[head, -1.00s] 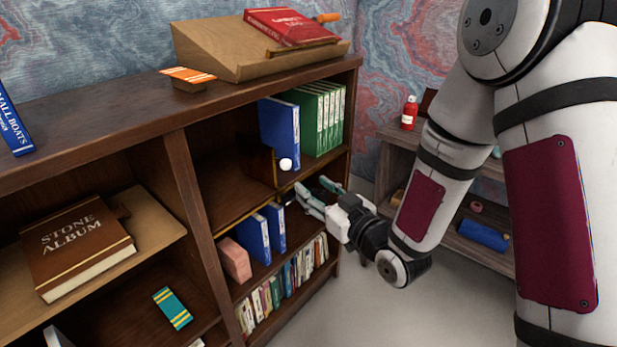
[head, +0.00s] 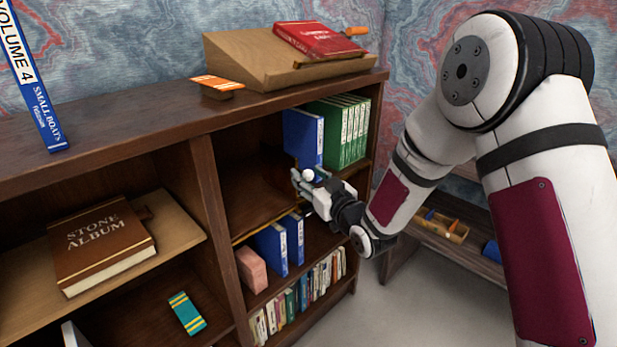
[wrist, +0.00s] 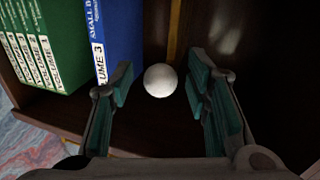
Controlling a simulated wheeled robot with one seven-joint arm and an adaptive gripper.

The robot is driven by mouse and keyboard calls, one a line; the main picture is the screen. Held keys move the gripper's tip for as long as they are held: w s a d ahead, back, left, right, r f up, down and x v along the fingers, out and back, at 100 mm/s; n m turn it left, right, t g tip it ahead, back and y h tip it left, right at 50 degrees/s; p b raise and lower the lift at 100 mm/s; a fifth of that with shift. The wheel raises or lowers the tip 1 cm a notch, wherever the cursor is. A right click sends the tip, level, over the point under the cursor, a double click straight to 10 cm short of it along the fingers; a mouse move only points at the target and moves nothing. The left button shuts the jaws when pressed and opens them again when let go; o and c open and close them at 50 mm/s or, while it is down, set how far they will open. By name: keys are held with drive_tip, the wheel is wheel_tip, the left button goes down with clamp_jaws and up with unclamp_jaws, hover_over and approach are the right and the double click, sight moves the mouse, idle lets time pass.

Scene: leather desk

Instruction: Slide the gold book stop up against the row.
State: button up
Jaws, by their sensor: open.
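The gold book stop shows in the wrist view as a narrow gold upright (wrist: 176,28) with a round white knob (wrist: 160,80) in front of it. In the head view the white knob (head: 308,175) shows, with the rest of the stop mostly hidden. The row is a blue volume (head: 303,138) beside several green volumes (head: 340,130) on the upper shelf. In the wrist view the blue volume (wrist: 118,35) stands left of the stop, with a dark gap between them. My gripper (head: 309,177) is open, with its fingers on either side of the knob; contact is unclear.
The shelf (head: 250,195) is bare to the left of the stop, up to an upright divider (head: 208,185). Blue books (head: 272,248), a pink block (head: 250,268) and a row of small books sit on lower shelves. A slanted stand (head: 255,60) rests on top.

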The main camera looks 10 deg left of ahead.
drive_tip(key=shift+w+a, duration=0.2)
drive_tip(key=shift+w, duration=0.05)
clamp_jaws()
drive_tip(key=w+d+b, duration=0.5)
drive_tip(key=w+d, duration=0.5)
drive_tip(key=w, duration=0.3)
drive_tip(key=shift+w+d, duration=0.2)
unclamp_jaws()
drive_tip(key=v, duration=1.2)
